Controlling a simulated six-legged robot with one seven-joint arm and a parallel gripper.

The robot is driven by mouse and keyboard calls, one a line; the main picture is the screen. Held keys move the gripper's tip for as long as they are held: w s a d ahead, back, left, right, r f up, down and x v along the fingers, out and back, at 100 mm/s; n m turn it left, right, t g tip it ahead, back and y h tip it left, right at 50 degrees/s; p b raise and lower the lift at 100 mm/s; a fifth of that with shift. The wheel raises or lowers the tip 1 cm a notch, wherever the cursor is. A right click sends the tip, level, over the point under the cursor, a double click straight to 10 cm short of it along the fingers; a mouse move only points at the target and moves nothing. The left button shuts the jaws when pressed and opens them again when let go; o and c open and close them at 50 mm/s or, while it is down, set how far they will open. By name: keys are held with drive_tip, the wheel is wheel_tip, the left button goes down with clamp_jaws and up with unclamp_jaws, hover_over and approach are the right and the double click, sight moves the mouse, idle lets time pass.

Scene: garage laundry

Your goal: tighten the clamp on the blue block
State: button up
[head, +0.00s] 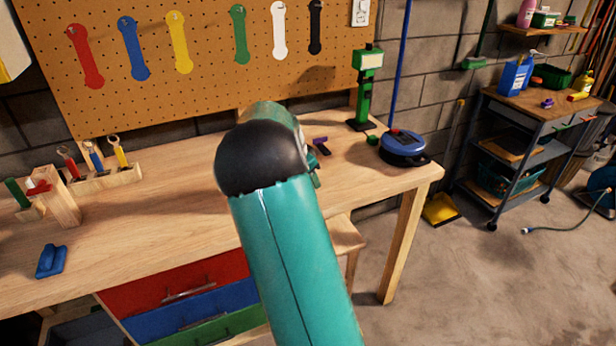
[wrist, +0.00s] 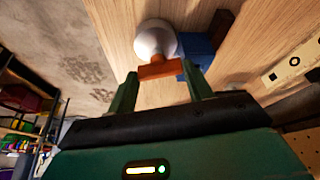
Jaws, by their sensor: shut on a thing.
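In the wrist view, my gripper (wrist: 160,69) has its two green fingers on either side of a short orange-red bar (wrist: 158,71) and is shut on it. The bar looks like the clamp's handle. A round white part (wrist: 155,38) sits just beyond it. The blue block (wrist: 197,48) is right beside these, over the wooden bench top. A dark brown part (wrist: 220,26) shows behind the block. How the clamp meets the block is not clear. In the head view my arm hides the gripper, the clamp and this block.
The wooden bench (head: 150,220) is mostly clear at its middle left. A blue object (head: 51,261) lies near its front left, by a wooden stand (head: 62,205). A blue round reel (head: 404,147) and green post tool (head: 366,90) stand at right. A pegboard (head: 200,60) rises behind.

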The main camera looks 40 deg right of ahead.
idle(0.3)
drive_tip(key=o, duration=1)
drive_tip(key=shift+f, duration=0.1)
